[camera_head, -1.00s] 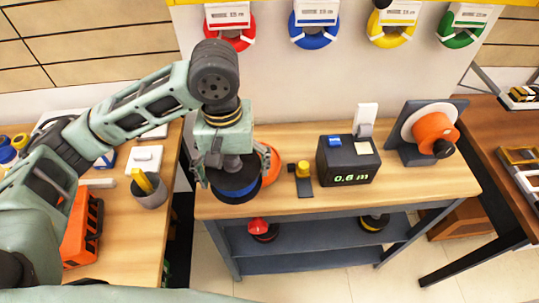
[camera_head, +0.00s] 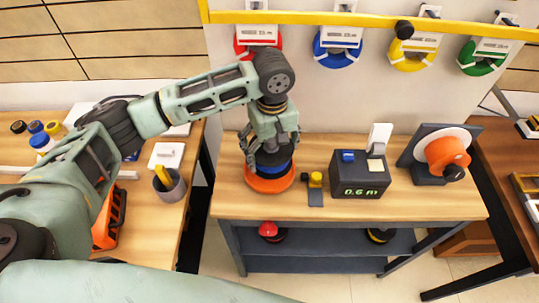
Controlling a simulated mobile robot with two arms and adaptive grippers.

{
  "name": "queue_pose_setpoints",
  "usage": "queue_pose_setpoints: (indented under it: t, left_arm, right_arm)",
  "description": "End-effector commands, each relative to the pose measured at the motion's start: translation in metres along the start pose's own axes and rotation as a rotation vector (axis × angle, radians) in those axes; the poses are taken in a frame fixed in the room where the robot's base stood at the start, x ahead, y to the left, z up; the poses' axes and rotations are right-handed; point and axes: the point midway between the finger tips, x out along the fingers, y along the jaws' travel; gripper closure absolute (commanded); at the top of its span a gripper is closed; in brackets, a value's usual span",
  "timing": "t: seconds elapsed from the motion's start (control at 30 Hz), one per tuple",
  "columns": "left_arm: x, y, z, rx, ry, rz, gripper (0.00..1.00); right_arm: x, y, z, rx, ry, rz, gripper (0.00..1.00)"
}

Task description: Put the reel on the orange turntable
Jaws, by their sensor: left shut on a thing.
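The reel (camera_head: 271,167), dark with a blue band, is at the left end of the middle bench. My left gripper (camera_head: 272,150) is above it, shut on its upper part. The orange turntable (camera_head: 268,184) shows as a round orange disc directly under the reel. The reel looks level and centred over it; I cannot tell whether it touches the disc. The gripper hides the top of the reel. My right gripper is not in view.
A dark meter box (camera_head: 360,175) with a lit display stands right of the turntable, with a small yellow-topped device (camera_head: 316,183) between. An orange-and-white spool (camera_head: 446,157) is at the bench's right end. Red, blue, yellow and green coils (camera_head: 338,47) hang behind.

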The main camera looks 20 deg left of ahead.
Motion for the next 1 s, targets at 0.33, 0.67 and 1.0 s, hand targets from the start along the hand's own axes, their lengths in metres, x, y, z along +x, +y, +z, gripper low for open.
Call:
queue_pose_setpoints:
  t: [0.33,0.67,1.0]
  left_arm:
    - [0.030,-0.003,-0.008,0.002,-0.001,-0.001,0.57]
    - [0.045,-0.002,-0.008,0.003,0.001,0.002,0.57]
    - [0.048,-0.003,-0.008,0.003,-0.001,0.000,0.00]
  right_arm:
    - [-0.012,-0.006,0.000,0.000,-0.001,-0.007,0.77]
    - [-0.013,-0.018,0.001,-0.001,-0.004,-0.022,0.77]
    - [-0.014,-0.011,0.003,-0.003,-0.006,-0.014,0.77]
